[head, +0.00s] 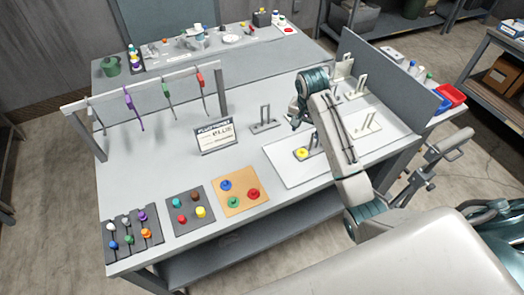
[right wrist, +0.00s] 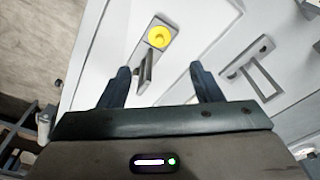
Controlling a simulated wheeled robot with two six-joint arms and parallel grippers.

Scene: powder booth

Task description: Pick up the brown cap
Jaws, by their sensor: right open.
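The brown cap (head: 196,195) sits at the back right of a small dark grey tray (head: 188,228) on the near part of the table. A teal, a red and a yellow cap share that tray. My right gripper (head: 297,126) is well to the right of and behind the brown cap, above the white board, and holds nothing. In the right wrist view its two fingers (right wrist: 160,85) are spread wide, with a grey bracket and a yellow piece (right wrist: 158,37) beyond them. The brown cap is not in the right wrist view.
A dark rack of several colored caps (head: 133,238) stands left of the tray. An orange-tan mat (head: 238,203) with blue, green and red caps lies right of it. A sign (head: 215,137) and a hanging rail (head: 150,92) stand behind.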

